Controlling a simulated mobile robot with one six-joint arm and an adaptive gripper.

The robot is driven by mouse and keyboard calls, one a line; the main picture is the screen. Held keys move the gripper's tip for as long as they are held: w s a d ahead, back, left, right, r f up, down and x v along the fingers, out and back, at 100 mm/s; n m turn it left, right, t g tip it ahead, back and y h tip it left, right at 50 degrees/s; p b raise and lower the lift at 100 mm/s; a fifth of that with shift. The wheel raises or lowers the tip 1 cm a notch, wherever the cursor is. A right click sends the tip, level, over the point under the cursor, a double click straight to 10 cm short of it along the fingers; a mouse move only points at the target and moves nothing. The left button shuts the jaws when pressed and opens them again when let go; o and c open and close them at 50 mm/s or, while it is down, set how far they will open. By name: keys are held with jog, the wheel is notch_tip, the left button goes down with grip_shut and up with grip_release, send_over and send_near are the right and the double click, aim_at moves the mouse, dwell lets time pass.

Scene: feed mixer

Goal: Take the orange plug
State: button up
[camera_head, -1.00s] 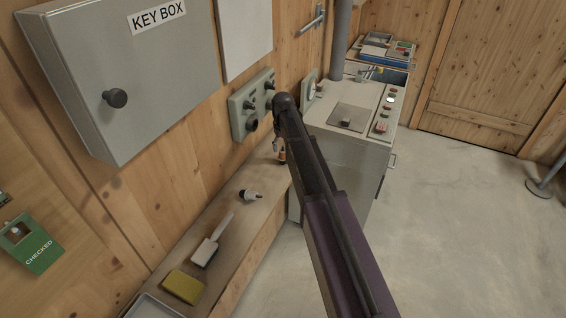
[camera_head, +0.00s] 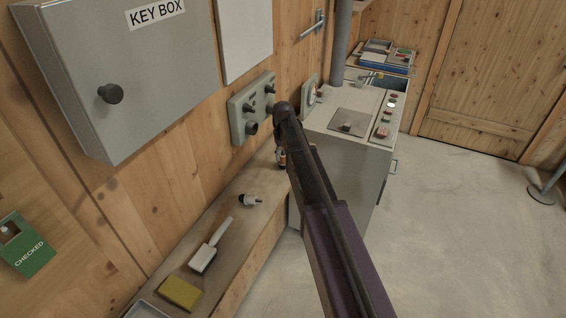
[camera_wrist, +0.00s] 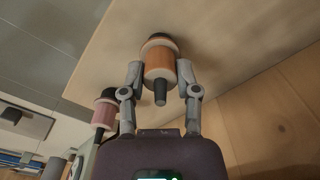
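The orange plug (camera_wrist: 158,65) is in the middle of the wrist view, with a dark cap at its far end and a dark pin towards the camera. My gripper (camera_wrist: 160,72) has one finger on each side of it, and both fingertips appear to press on its orange body. In the head view the orange plug (camera_head: 282,157) shows as a small piece beside the end of my arm, low over the wooden shelf (camera_head: 225,205). My arm hides much of it there. I cannot tell whether it still touches the shelf.
A pink plug (camera_wrist: 103,113) stands close by in the wrist view. A grey socket panel (camera_head: 250,108) is on the wall; a grey cabinet (camera_head: 340,155) stands behind my arm.

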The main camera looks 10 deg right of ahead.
jog(key=shift+r, duration=0.1)
grip_shut()
jog(key=shift+r+p, duration=3.4)
jog(key=shift+p, duration=0.15)
